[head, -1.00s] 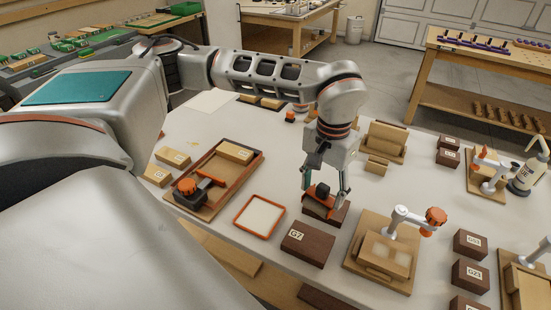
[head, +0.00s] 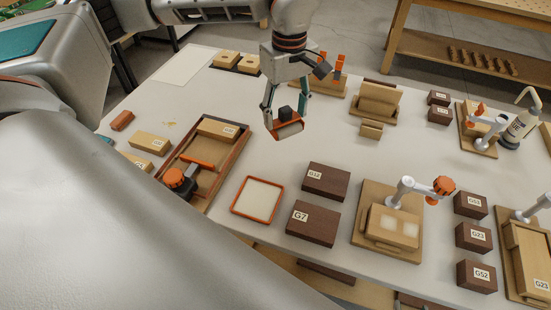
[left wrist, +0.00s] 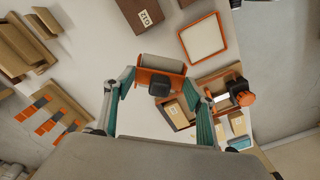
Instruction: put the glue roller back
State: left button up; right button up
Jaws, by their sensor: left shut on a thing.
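The glue roller (head: 289,128) has an orange frame, a black grip and a pale roller. My left gripper (head: 285,118) is shut on its black grip and holds it above the table, apart from the blocks below. In the left wrist view the roller (left wrist: 160,64) sits between the fingertips of my left gripper (left wrist: 160,86). An orange-rimmed tray with a cream bed (head: 237,208) lies on the table, nearer than the roller; it also shows in the left wrist view (left wrist: 186,49). My right gripper is not in view.
A brown wooden tray (head: 236,143) holding a wood block and an orange-knobbed tool lies left. A wooden fixture with an orange knob (head: 358,233) stands right. White table (head: 335,145) is open behind the dark blocks.

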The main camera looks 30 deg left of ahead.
pick_arm(q)
jog(key=r+n, duration=0.1)
jog(key=n, duration=0.1)
jog(key=a+r+n, duration=0.1)
jog(key=n, duration=0.2)
jog(key=w+a+n, duration=0.1)
jog(key=n, duration=0.1)
jog(key=shift+r+n, duration=0.3)
jog(key=shift+r, duration=0.1)
jog(key=f+n, duration=0.1)
jog(key=f, duration=0.5)
jog(key=f+n, duration=0.2)
jog(key=f, duration=0.4)
jog(key=a+f+n, duration=0.1)
jog(key=f+n, duration=0.1)
jog(key=f, duration=0.4)
jog(key=shift+w+a+f+p, duration=0.1)
jog(key=shift+w+f+p, duration=0.2)
jog(key=shift+p, duration=0.1)
jog(key=o, duration=0.6)
jog(key=shift+f, duration=0.1)
jog(key=o, duration=0.4)
